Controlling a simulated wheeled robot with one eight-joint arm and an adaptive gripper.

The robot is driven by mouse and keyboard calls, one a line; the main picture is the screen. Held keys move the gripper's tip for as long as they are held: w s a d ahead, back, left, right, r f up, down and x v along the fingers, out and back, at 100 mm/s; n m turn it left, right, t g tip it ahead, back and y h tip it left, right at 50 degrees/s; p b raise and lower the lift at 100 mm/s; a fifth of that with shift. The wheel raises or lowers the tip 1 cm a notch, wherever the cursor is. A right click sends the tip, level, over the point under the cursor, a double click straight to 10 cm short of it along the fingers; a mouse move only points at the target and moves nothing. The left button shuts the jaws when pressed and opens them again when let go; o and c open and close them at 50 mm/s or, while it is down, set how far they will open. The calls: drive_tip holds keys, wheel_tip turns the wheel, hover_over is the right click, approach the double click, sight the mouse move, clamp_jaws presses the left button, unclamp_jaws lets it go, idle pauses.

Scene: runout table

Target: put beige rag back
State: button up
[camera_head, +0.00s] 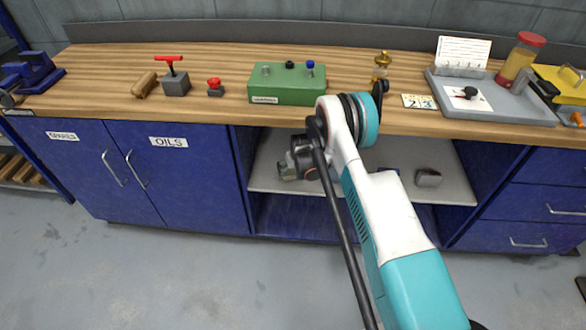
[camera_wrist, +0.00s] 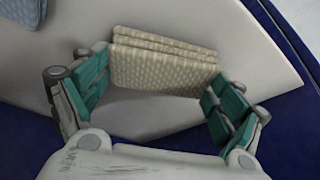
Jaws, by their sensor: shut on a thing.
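The beige rag (camera_wrist: 160,70) is a folded, patterned stack of layers between the green-padded fingers of my gripper (camera_wrist: 160,88) in the wrist view. My gripper is shut on it, with a finger at each side. In the head view my gripper (camera_head: 287,172) reaches into the open bay under the bench, above the left part of the pale shelf (camera_head: 262,178). The rag is hard to make out there. I cannot tell whether it touches the shelf.
A small grey object (camera_head: 428,177) sits on the shelf's right part. A blue-grey cloth (camera_wrist: 20,55) shows at the wrist view's left edge. Blue cupboards (camera_head: 155,180) and drawers (camera_head: 530,210) flank the bay. The wooden benchtop (camera_head: 220,75) above carries a green box (camera_head: 285,85) and a grey tray (camera_head: 520,110).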

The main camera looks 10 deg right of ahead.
drive_tip(key=shift+f, duration=0.25)
drive_tip(key=shift+r, duration=0.15)
drive_tip(key=o, duration=0.8)
drive_tip(key=shift+o, duration=0.2)
drive_tip(key=p+v, duration=0.2)
drive_tip(key=v, duration=0.3)
drive_tip(key=shift+s+r+p, duration=0.15)
drive_tip(key=shift+r+p, duration=0.2)
drive_tip(key=shift+r, duration=0.05)
drive_tip(key=s+b, duration=0.2)
drive_tip(key=s, duration=0.9)
drive_tip(key=shift+s+d+f, duration=0.4)
drive_tip(key=shift+d+f, duration=0.05)
